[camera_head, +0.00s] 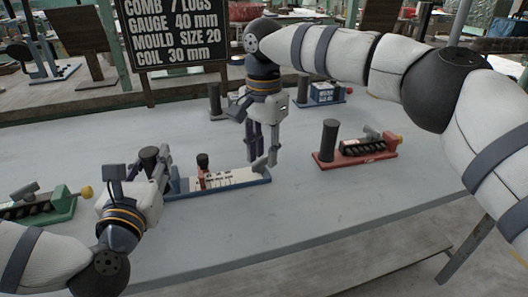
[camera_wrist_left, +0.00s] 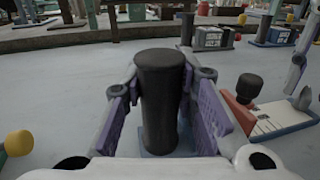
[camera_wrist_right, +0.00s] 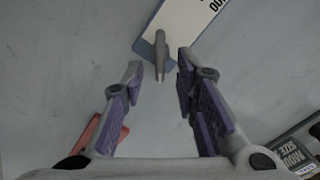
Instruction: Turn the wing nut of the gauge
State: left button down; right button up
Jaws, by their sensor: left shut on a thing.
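The gauge is a blue base with a white marked plate (camera_head: 228,179). It carries a small red slider with a dark knob (camera_head: 202,162) and a grey wing nut (camera_head: 259,163) at its right end. The wing nut also shows in the right wrist view (camera_wrist_right: 160,52). My left gripper (camera_head: 156,158) is shut on the upright black post (camera_wrist_left: 162,100) at the gauge's left end. My right gripper (camera_head: 262,152) points down, open and empty, close to the wing nut. In the right wrist view the wing nut lies just beyond and between the fingertips, apparently untouched.
A red-based device (camera_head: 355,157) with a black post stands to the right. A green-based one (camera_head: 38,208) stands at the left, a blue one (camera_head: 325,93) behind. A dark lettered sign (camera_head: 170,32) rises at the back. The front of the table (camera_head: 290,215) is clear.

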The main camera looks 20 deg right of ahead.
jog(key=shift+f, duration=0.2)
grip_shut()
jog(key=shift+m, duration=0.4)
jog(key=m, duration=0.4)
jog(key=shift+s+d, duration=0.15)
jog(key=shift+s, duration=0.05)
jog(key=m, duration=0.5)
jog(key=shift+s, duration=0.3)
jog(key=m, duration=0.6)
jog(key=shift+s+a+m, duration=0.2)
jog(key=shift+s+m, duration=0.1)
jog(key=m, duration=0.5)
jog(key=shift+s+a, duration=0.2)
jog(key=shift+a, duration=0.1)
jog(key=shift+m, duration=0.4)
